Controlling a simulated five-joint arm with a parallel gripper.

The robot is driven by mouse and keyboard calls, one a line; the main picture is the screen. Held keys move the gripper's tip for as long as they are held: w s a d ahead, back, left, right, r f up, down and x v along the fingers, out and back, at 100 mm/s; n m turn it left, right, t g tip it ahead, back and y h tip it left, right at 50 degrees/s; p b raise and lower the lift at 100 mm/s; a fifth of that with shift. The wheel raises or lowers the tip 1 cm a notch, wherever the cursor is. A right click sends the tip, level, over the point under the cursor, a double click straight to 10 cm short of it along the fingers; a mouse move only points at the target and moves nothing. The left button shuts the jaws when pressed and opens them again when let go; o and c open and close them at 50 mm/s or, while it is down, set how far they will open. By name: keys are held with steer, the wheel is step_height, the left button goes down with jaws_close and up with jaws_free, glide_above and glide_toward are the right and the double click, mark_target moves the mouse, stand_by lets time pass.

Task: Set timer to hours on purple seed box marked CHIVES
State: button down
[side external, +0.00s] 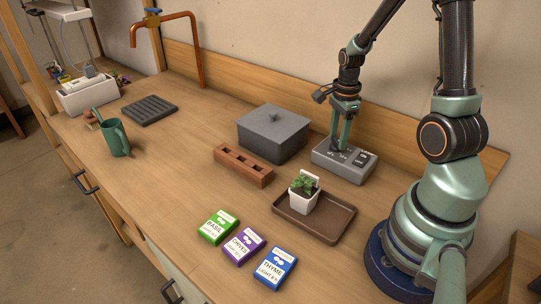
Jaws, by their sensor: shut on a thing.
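The purple seed box (243,246) marked CHIVES lies on the bench between the green BASIL box (217,227) and the blue THYME box (275,268). It has a light line at its bottom, but the hours are too small to read surely. The grey timer (360,172) sits at the back right, with a dark switch on its right part. My gripper (340,147) points down over the timer's left part, shut on what seems to be its knob. The fingers hide most of the knob, and its setting cannot be read.
A brown tray (335,228) with a potted seedling (303,190) stands in front of the timer. A lidded grey box (272,134) and a brick (243,166) are left of it. A green watering can (116,139) stands farther left. The bench's middle left is clear.

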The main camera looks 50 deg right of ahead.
mark_target(337, 140)
steer(key=shift+r, duration=0.1)
steer(key=shift+c, duration=1.9)
jaws_free()
step_height(337, 140, up, 12)
steer(key=a+r+n+t, duration=0.2)
steer(key=a+r+n, duration=0.1)
steer(key=a+n, duration=0.6)
steer(key=a+r+n+t, duration=0.3)
steer(key=a+n, duration=0.7)
steer(key=n, duration=0.5)
steer(key=shift+r+t, duration=0.3)
steer(key=shift+r, duration=0.15)
